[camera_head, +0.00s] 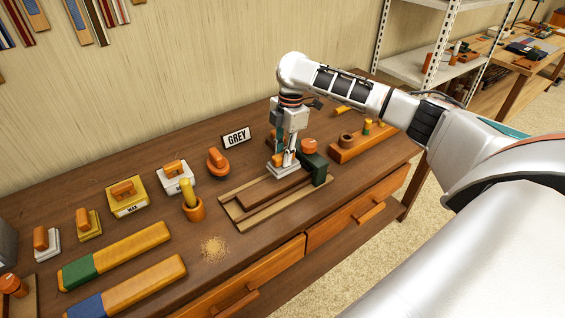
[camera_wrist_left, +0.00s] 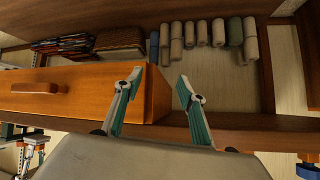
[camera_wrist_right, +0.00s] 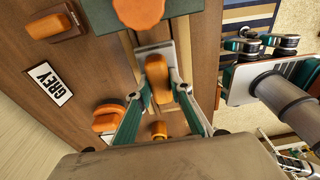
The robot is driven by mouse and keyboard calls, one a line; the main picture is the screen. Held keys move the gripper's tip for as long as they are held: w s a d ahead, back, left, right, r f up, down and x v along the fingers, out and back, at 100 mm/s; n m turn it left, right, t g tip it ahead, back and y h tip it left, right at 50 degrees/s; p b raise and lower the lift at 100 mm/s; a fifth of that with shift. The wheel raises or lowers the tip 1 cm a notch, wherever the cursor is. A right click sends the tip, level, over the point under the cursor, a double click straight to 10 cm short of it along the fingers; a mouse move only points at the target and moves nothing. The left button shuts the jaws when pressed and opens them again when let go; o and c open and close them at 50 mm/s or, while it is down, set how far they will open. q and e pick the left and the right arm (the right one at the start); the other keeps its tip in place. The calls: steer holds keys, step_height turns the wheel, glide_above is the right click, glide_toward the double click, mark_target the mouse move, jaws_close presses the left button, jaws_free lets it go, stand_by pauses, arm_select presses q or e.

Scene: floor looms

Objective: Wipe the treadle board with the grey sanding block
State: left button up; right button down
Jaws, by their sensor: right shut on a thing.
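The treadle board (camera_head: 268,191) is a dark brown board in a lighter wooden frame on the workbench. My right gripper (camera_head: 287,157) points down over its far right part. It is shut on the orange handle (camera_wrist_right: 158,78) of the grey sanding block, whose pale grey base (camera_head: 283,171) appears to rest on the board; I cannot tell exact contact. The base also shows in the right wrist view (camera_wrist_right: 152,47). My left gripper (camera_wrist_left: 158,85) is open and empty in the left wrist view, near an orange-brown drawer (camera_wrist_left: 70,95).
A green block with an orange knob (camera_head: 313,160) stands at the board's right end. A GREY sign (camera_head: 236,138) is behind. Other handled blocks, including a yellow one (camera_head: 128,198), a peg cup (camera_head: 194,208) and sawdust (camera_head: 213,247) lie left. A shelf rack (camera_head: 420,60) stands behind right.

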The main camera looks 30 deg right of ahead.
steer(key=shift+w+d+r, duration=0.1)
steer(key=shift+d+r, duration=0.05)
steer(key=shift+r, duration=1.65)
